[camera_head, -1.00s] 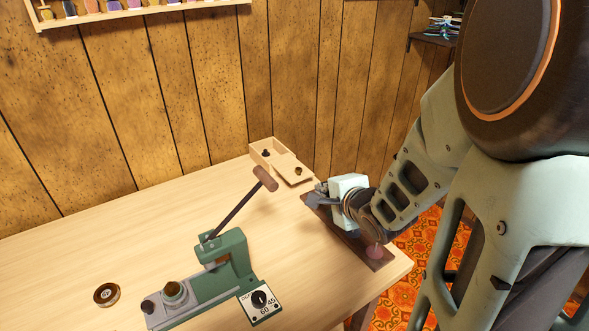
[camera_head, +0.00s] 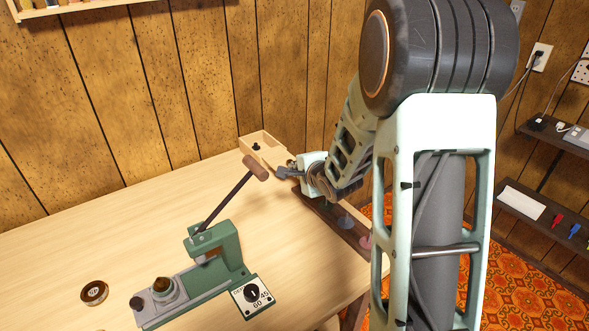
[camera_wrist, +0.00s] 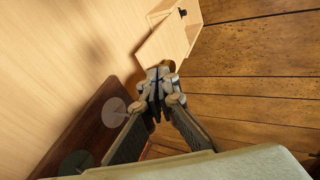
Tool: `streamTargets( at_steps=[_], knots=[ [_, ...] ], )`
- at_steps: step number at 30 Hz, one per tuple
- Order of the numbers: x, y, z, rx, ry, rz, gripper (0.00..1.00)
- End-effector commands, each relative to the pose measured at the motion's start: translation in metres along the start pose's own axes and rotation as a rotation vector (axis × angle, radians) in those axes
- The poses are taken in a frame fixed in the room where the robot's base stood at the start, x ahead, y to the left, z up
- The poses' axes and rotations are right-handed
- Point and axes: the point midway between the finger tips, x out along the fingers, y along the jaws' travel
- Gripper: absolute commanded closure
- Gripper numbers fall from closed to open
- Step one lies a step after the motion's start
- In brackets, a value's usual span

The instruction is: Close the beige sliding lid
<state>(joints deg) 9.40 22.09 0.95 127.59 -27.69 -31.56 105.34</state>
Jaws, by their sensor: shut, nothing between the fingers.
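A small beige wooden box (camera_head: 247,139) stands at the back of the table against the wall. Its beige sliding lid (camera_wrist: 163,44) is partly open: it sticks out at the near end, and the far end of the box is uncovered with a small dark object (camera_wrist: 183,12) inside. My gripper (camera_head: 283,172) is at the lid's near end. In the wrist view the shut, empty fingers (camera_wrist: 155,92) point at that end. They hide part of its edge, and I cannot tell whether they touch it.
A green press (camera_head: 228,255) with a long wooden-handled lever (camera_head: 254,168) stands left of my arm; the handle is close to the box. A dark brown board (camera_wrist: 88,118) with round discs lies beside my gripper. A round tin (camera_head: 94,293) lies front left. The left tabletop is clear.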

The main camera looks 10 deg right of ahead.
Motion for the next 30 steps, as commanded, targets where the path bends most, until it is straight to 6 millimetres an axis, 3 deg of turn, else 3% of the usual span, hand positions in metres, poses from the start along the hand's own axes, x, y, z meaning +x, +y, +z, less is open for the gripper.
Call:
streamTargets(
  at_steps=[17,30],
  knots=[
    [0.011,-0.007,0.002,-0.001,-0.001,0.000,1.00],
    [0.086,-0.049,0.024,0.000,0.000,-0.001,1.00]
  ],
)
